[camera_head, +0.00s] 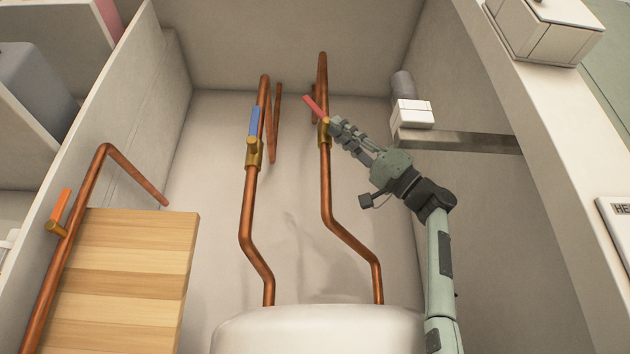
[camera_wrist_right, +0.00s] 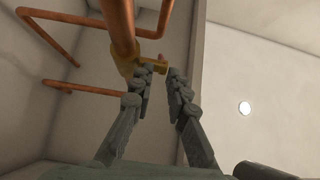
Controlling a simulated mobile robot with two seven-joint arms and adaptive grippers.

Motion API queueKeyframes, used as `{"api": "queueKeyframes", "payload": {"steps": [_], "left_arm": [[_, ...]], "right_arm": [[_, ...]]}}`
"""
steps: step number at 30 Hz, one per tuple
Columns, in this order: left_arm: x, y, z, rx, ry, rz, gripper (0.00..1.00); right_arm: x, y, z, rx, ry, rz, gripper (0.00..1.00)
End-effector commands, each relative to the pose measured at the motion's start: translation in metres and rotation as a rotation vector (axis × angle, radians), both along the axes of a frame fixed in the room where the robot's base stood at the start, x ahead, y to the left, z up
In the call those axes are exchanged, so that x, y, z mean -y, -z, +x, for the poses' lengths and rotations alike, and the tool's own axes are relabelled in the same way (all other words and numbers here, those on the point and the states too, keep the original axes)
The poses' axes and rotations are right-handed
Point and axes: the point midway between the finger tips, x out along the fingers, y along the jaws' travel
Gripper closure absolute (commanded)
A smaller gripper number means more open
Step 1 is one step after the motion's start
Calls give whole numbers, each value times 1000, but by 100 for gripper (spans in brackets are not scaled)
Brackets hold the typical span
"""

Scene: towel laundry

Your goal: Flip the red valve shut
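The red valve handle (camera_head: 315,107) is a short flat lever on a brass valve body (camera_head: 324,131) on the right copper pipe (camera_head: 327,190). It slants up and to the left, off the line of the pipe. My right gripper (camera_head: 335,124) is just right of the valve, its fingertips close to the brass body. In the right wrist view the fingers (camera_wrist_right: 161,73) are apart with a gap between them, and the brass body (camera_wrist_right: 150,66) is just beyond their tips. I cannot tell whether they touch. My left gripper is not in view.
A blue-handled valve (camera_head: 254,121) sits on the copper pipe to the left. An orange-handled valve (camera_head: 60,206) is at far left, by a wooden board (camera_head: 135,255). A white box (camera_head: 412,114) on the right wall is near my right arm. A rounded white tank (camera_head: 320,330) is below.

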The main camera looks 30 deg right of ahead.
Motion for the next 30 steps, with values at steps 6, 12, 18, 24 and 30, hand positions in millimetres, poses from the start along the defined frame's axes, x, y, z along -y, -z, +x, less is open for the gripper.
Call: {"api": "queueKeyframes", "payload": {"steps": [6,12,18,24,30], "left_arm": [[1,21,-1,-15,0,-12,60],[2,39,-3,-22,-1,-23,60],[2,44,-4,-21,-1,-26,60],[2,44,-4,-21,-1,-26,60],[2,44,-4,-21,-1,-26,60]], "right_arm": [[-24,-29,11,-1,-2,0,84],[-39,-44,18,0,-1,0,84],[-42,-47,20,2,1,1,84],[-42,-47,20,2,1,1,89],[-42,-47,20,1,1,1,100]]}}
